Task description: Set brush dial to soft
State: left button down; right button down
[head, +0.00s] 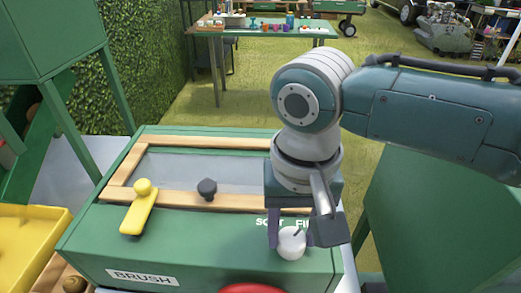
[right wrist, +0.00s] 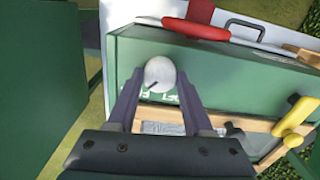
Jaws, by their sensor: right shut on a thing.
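The brush dial is a round white knob (head: 291,243) on the front of a green box (head: 200,240) with a "BRUSH" label (head: 142,277). A thin dark pointer mark on the knob slants up and right, toward the partly hidden "FI" lettering (head: 303,223); "SOFT" lettering (head: 268,223) is to its left, also partly covered. My right gripper (head: 291,240) has its fingers on either side of the knob, shut on it. In the right wrist view the knob (right wrist: 160,74) sits between the fingertips (right wrist: 155,85). My left gripper is not in view.
A yellow lever (head: 137,208) and a dark knob (head: 207,188) sit on the box left of the dial. A red part (head: 250,289) shows at the front edge. A yellow tray (head: 35,240) stands at the left. A table with small items (head: 262,34) is far behind.

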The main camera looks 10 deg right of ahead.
jog(key=n+p, duration=0.1)
jog(key=n, duration=0.2)
jog(key=shift+r+p, duration=0.1)
jog(key=shift+p, duration=0.2)
jog(key=n+p, duration=0.1)
jog(key=n, duration=0.3)
jog(key=shift+n, duration=0.3)
jog(key=n+p, duration=0.1)
jog(key=n, duration=0.8)
jog(key=shift+n, duration=0.3)
jog(key=shift+c, duration=1.5)
grip_release()
